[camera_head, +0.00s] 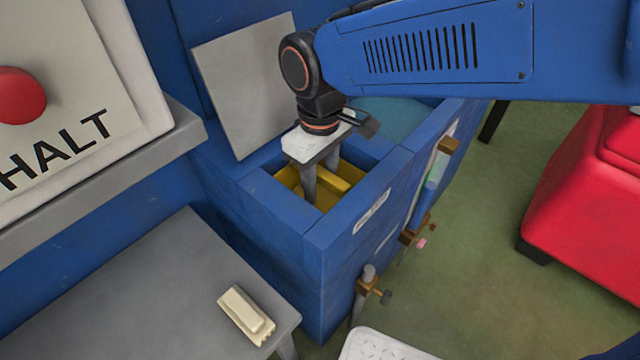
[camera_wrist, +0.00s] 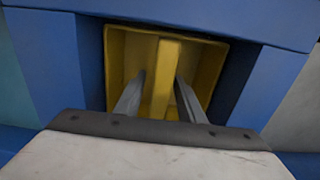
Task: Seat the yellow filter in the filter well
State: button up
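The yellow filter (camera_wrist: 213,72) is a square box with a raised bar across its middle. It sits inside the square filter well (camera_head: 262,190) in the blue cabinet, and the head view shows it below the well's rim (camera_head: 285,178). My gripper (camera_wrist: 160,76) points down into the well, one finger on each side of the bar. A gap shows between the left finger and the bar. The right finger is close to the bar, and I cannot tell if it touches. Dark gaps show beside the filter in the wrist view. Its underside is hidden.
A grey lid (camera_head: 245,85) stands raised behind the well. A grey shelf (camera_head: 150,290) at lower left holds a cream block (camera_head: 246,314). A panel with a red button (camera_head: 20,95) is at left. Brass-coloured fittings (camera_head: 370,287) stick out from the cabinet front. A red box (camera_head: 590,190) stands right.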

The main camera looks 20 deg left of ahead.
notch_tip(320, 180, up, 11)
jog(key=shift+r, duration=0.2)
dwell(0.3)
